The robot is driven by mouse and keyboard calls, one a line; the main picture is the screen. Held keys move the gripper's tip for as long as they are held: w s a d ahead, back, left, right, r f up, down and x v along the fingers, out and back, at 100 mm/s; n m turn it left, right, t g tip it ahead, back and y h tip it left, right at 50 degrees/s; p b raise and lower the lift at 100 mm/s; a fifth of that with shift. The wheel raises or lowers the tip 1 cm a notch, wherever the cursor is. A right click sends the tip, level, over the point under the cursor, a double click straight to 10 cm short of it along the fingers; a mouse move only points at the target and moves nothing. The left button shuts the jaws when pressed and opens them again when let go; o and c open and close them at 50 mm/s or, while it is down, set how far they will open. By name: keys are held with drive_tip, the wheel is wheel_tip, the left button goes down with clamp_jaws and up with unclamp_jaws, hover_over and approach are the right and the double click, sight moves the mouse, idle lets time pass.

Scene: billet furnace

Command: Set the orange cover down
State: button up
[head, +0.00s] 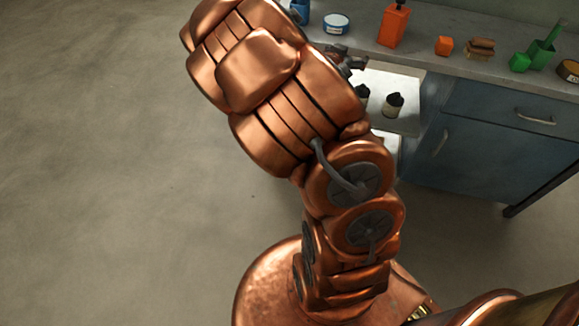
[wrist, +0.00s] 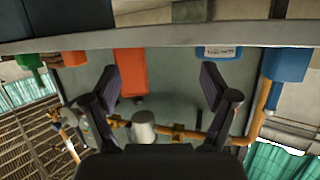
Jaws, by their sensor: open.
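What looks like the orange cover is a tall orange block (head: 394,26) with a small knob on top, standing upright on the grey workbench (head: 425,60). The wrist view is upside down, and there the orange block (wrist: 130,68) hangs from the bench edge, between the fingers in the picture and nearer the left one. My gripper (wrist: 163,85) is open, with both dark fingers spread and nothing held. In the head view my gripper (head: 348,60) is a small dark shape at the bench's front edge, mostly hidden by my copper arm. It looks apart from the block.
A blue container (head: 300,11) and a blue-labelled tin (head: 336,24) stand left on the bench. An orange cube (head: 444,46), a brown stack (head: 481,48) and green pieces (head: 541,52) stand right. The left floor is clear.

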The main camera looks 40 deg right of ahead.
drive_tip(key=s+a+f+n+y, duration=0.15)
drive_tip(key=a+y, duration=0.25)
drive_tip(key=a, duration=0.5)
drive_tip(key=a+f+n+g+y, duration=0.1)
drive_tip(key=a+f+n+y, duration=0.15)
drive_tip(key=a, duration=0.55)
drive_tip(key=a+f+n+y, duration=0.15)
drive_tip(key=a+y, duration=0.25)
drive_tip(key=a, duration=0.5)
drive_tip(key=s+a+r+n+g+y, duration=0.2)
drive_tip(key=s+a+n+g+y, duration=0.15)
drive_tip(key=s+a, duration=0.6)
drive_tip(key=s+a+r+n+g, duration=0.1)
drive_tip(key=s+a+r+n, duration=0.1)
drive_tip(key=s, duration=0.5)
drive_tip(key=s+a+r+n+g, duration=0.1)
drive_tip(key=s+r+n+g, duration=0.1)
drive_tip(key=s, duration=0.5)
drive_tip(key=shift+a+n, duration=0.4)
drive_tip(key=shift+n, duration=0.1)
drive_tip(key=shift+g, duration=0.25)
